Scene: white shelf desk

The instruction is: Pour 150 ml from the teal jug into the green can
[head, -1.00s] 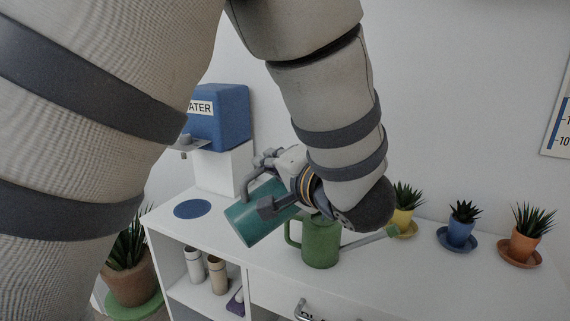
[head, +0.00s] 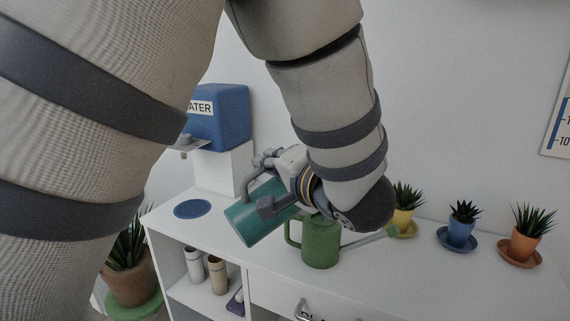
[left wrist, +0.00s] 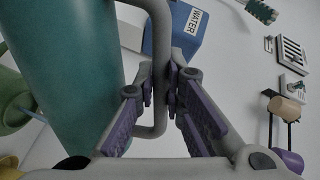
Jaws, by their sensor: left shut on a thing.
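The teal jug (head: 254,222) is tilted in the air above the front of the desk, just left of the green can. My left gripper (head: 270,180) is shut on the jug's grey handle, which shows between the fingers in the left wrist view (left wrist: 160,95). The jug's teal wall (left wrist: 65,70) fills the left of that view. Its mouth and water level are hidden, and no stream shows. The green can (head: 321,244) stands upright on the desk, its spout pointing right; my left arm and gripper cover part of its top. My right gripper is out of view.
A blue water dispenser (head: 218,118) stands at the back left, with a round blue mat (head: 192,209) before it. Yellow, blue (head: 460,232) and orange (head: 525,245) plant pots stand at right. Cups (head: 217,276) sit on the shelf below. The desk's front right is clear.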

